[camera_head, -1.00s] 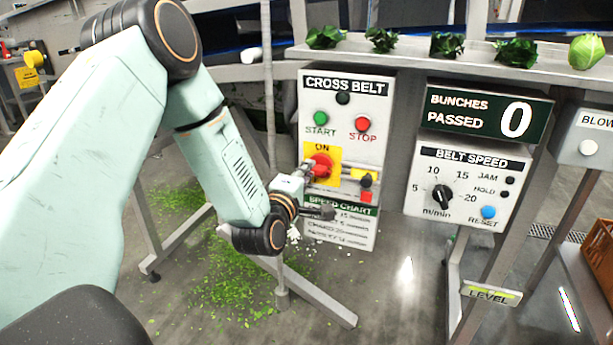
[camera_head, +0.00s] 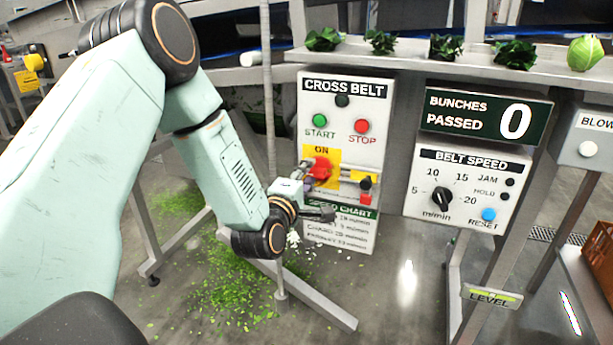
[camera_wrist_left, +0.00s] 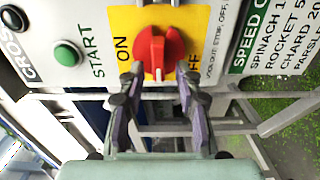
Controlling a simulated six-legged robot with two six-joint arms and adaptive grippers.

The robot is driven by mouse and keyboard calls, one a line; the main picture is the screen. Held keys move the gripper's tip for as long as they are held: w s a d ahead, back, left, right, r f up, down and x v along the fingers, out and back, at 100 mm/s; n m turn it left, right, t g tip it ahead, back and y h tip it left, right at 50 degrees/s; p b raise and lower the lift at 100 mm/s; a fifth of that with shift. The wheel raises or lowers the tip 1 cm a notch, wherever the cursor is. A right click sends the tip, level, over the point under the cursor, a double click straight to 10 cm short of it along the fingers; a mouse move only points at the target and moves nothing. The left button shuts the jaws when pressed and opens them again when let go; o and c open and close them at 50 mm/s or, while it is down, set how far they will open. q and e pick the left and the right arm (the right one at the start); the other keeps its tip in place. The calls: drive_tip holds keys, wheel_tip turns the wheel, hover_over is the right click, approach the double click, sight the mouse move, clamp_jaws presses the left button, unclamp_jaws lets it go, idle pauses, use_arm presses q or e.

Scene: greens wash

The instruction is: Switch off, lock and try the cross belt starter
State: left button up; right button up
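The cross belt starter (camera_head: 343,95) is a pale panel with a green START button (camera_head: 319,121), a red STOP button (camera_head: 362,126) and a red rotary handle (camera_head: 321,168) on a yellow plate. The left wrist view shows the panel turned sideways, with the handle (camera_wrist_left: 158,48) between ON and a partly hidden OFF. My left gripper (camera_head: 309,183) is at the handle. Its fingers (camera_wrist_left: 160,78) are apart, one at each side of the handle's near end; contact is unclear. A small red item (camera_head: 366,199), perhaps a lock, is below a black knob (camera_head: 366,183). My right gripper is out of view.
A speed chart (camera_head: 341,228) is low on the panel. The belt speed box (camera_head: 466,188) and bunch counter (camera_head: 487,113) stand to the right. A shelf with greens (camera_head: 445,46) runs above. A metal frame leg (camera_head: 315,300) and scattered leaves (camera_head: 235,285) are below.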

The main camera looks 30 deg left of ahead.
use_arm(q)
drive_tip(key=shift+s, duration=0.1)
drive_tip(key=v, duration=1.2)
idle(0.4)
